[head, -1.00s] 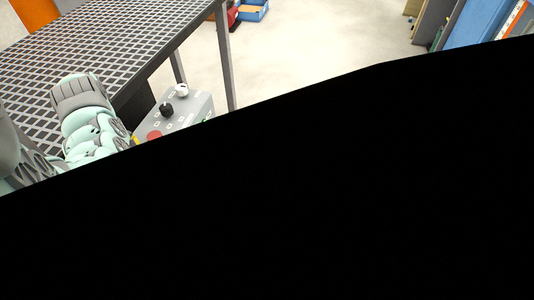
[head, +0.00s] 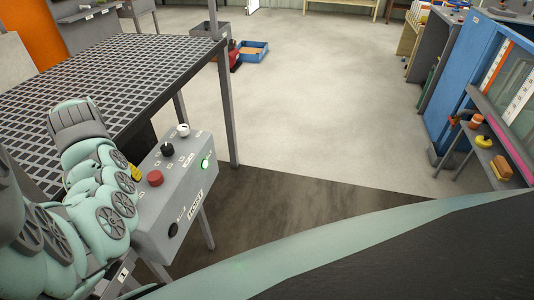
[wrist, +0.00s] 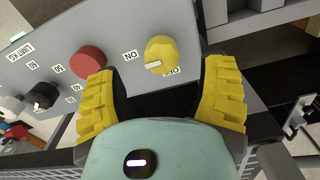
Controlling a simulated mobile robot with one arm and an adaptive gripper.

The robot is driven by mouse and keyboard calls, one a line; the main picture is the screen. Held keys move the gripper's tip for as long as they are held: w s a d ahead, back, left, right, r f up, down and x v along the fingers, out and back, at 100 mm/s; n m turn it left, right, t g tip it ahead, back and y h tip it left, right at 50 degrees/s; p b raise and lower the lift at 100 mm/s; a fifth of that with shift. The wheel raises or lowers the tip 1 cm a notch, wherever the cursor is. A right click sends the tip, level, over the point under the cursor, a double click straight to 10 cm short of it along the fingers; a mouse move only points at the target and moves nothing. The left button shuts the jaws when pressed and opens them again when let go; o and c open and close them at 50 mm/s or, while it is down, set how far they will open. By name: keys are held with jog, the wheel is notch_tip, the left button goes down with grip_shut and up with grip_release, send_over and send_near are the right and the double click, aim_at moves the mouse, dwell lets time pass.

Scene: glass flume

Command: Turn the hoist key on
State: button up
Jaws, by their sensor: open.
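A grey control box marked HOIST (head: 145,240) stands beside the grated platform. In the wrist view its panel (wrist: 105,35) carries a yellow knob (wrist: 160,53) with a white pointer bar, between ON and OFF labels; I cannot tell which label the bar points to. My gripper (wrist: 160,72) is open and empty, with one yellow finger on each side below the knob; I cannot tell whether either touches it. In the head view my arm hides most of the gripper. The box's front has a dark round fitting (head: 173,230) and a lit green lamp (head: 205,164).
A red button (wrist: 88,62) sits beside my left finger, with a black knob (wrist: 43,95) farther left. The grated platform (head: 90,75) lies behind my arm. Open floor (head: 310,110) is beyond the box. A blue cabinet (head: 465,85) stands at right.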

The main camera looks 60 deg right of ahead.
notch_tip(320, 180, up, 8)
dwell(0.9)
jog(key=shift+a+r, duration=0.1)
